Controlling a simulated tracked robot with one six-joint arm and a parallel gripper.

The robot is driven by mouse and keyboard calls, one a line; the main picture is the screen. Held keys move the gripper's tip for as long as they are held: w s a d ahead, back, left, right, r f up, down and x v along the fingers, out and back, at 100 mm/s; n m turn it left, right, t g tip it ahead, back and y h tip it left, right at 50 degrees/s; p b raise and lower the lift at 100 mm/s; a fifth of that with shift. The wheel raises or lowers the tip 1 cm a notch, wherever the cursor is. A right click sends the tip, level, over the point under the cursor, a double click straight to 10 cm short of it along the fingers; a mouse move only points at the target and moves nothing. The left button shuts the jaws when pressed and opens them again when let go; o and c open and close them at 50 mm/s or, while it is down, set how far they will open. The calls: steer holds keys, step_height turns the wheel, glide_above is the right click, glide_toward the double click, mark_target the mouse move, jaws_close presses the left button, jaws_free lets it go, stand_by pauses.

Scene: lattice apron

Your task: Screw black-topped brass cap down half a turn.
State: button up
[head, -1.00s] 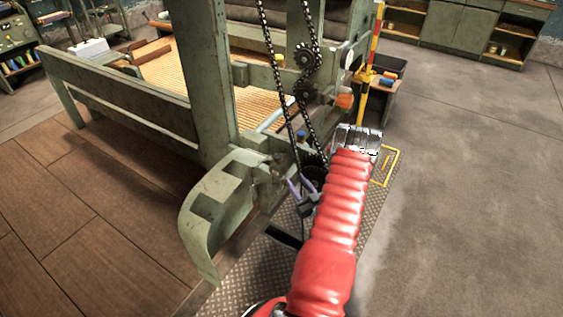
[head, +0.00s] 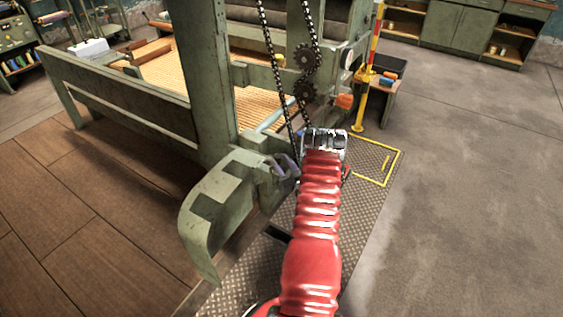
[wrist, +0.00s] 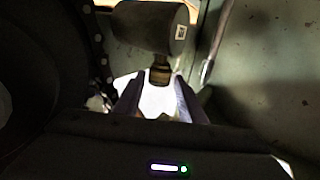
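A dark, rounded block with a small white label (wrist: 150,27) shows at the top of the wrist view. A brass-coloured neck (wrist: 160,70) joins its underside; I take these for the black-topped brass cap, but the view is dark and I cannot be sure. My gripper (wrist: 156,88) has its two purple fingers apart, with a bright gap between them. The brass neck appears just beyond and between the fingertips; I cannot tell if they touch it. In the head view my gripper (head: 285,165) is beside the green machine frame (head: 218,105), and the cap cannot be made out.
A chain (head: 277,65) and dark sprockets (head: 305,75) run close above my gripper. A curved green guard (head: 212,210) stands to its left. Dark machine panels (wrist: 265,60) close in on the right of the wrist view. Open concrete floor (head: 465,190) lies to the right.

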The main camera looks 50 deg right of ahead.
steer(key=shift+w+d, duration=0.2)
steer(key=shift+w, duration=0.2)
steer(key=c, duration=0.8)
steer(key=shift+o, duration=0.2)
steer(key=shift+d, duration=0.1)
